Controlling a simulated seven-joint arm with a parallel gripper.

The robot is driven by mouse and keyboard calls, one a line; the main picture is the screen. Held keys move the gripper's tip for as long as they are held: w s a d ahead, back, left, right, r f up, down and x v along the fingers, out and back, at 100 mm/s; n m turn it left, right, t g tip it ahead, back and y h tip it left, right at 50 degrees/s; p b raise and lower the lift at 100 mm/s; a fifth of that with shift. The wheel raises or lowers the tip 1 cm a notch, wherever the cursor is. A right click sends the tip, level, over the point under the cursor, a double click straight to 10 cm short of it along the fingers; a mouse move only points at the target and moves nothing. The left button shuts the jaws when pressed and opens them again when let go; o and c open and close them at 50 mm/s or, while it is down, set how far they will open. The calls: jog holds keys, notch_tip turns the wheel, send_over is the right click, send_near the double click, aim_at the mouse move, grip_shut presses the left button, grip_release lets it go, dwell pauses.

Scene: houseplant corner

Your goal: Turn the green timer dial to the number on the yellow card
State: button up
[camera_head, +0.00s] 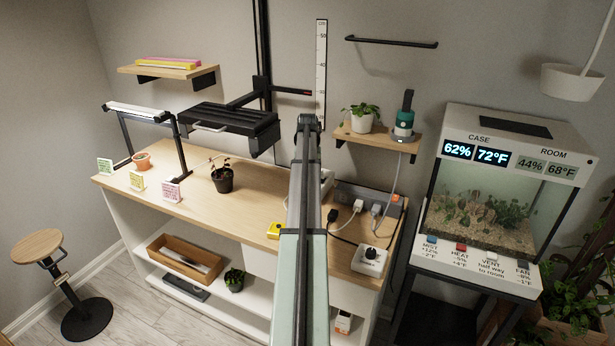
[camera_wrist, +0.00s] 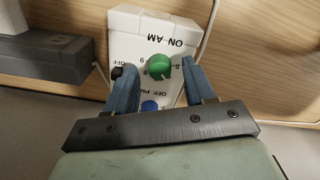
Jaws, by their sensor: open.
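The green timer dial (camera_wrist: 159,67) sits on the face of a white timer box (camera_wrist: 125,20) in the wrist view, which shows its lettering upside down. My gripper (camera_wrist: 158,64) is open, with one blue finger on each side of the dial. I cannot tell whether the fingers touch it. A blue dial (camera_wrist: 150,106) is below it, partly hidden by my gripper, and a small black knob (camera_wrist: 118,72) is by the left finger. In the head view, the yellow card (camera_head: 137,182) stands at the bench's left front; its writing is too small to read. My arm hides the gripper there.
A grey power strip (camera_wrist: 45,55) lies left of the timer box in the wrist view. In the head view, it (camera_head: 350,192) has plugs and cords. A green card (camera_head: 104,166) and pink card (camera_head: 170,190) flank the yellow one. A white box with a black knob (camera_head: 371,252) sits front right.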

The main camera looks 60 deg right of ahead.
jog(key=shift+f, duration=0.35)
grip_shut()
dwell(0.4)
